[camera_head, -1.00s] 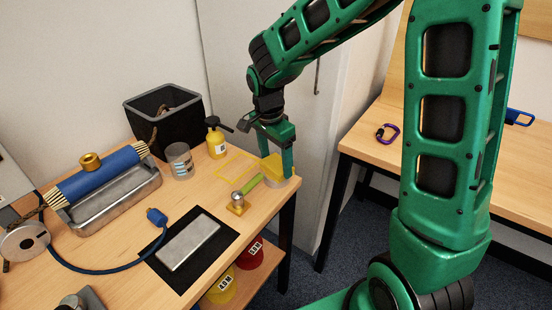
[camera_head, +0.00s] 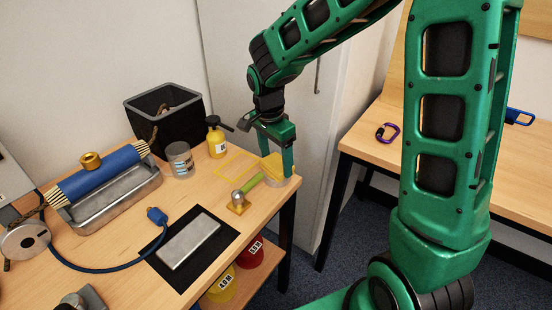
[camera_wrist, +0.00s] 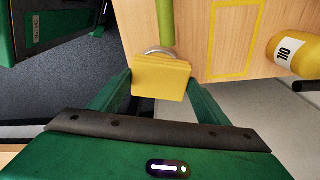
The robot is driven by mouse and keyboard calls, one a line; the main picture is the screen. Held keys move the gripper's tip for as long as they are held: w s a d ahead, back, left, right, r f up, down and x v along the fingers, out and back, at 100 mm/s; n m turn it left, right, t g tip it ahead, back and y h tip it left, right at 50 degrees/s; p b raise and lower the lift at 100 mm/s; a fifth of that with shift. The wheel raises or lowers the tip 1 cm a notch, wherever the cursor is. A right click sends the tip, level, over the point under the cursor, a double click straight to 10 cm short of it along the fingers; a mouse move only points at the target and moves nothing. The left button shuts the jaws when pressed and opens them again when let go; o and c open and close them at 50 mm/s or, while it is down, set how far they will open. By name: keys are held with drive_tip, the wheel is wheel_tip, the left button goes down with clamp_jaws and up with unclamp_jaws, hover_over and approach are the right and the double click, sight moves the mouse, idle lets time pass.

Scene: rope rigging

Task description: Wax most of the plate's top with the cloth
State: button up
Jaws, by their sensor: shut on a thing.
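The yellow cloth (camera_head: 271,165) is a folded pad at the right end of the workbench. In the wrist view the cloth (camera_wrist: 161,77) sits between both fingers. My gripper (camera_wrist: 160,84) is shut on it. A round grey tin (camera_head: 283,183) shows under and beside the cloth in the head view; I cannot tell whether the cloth touches it. In the wrist view only a curved silver edge shows beyond the cloth. The plate (camera_head: 190,243) is a flat silver rectangle on a black mat (camera_head: 217,252), left of and nearer than my gripper.
A green-handled tool (camera_head: 246,190) on a brass block lies between cloth and plate. A yellow OIL bottle (camera_head: 216,141), a glass jar (camera_head: 180,160) and a black bin (camera_head: 165,117) stand behind. A blue cable (camera_head: 110,268) curves left of the mat. A yellow outline marks bare bench.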

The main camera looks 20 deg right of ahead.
sight(276, 163)
drive_tip(key=shift+r, duration=3.45)
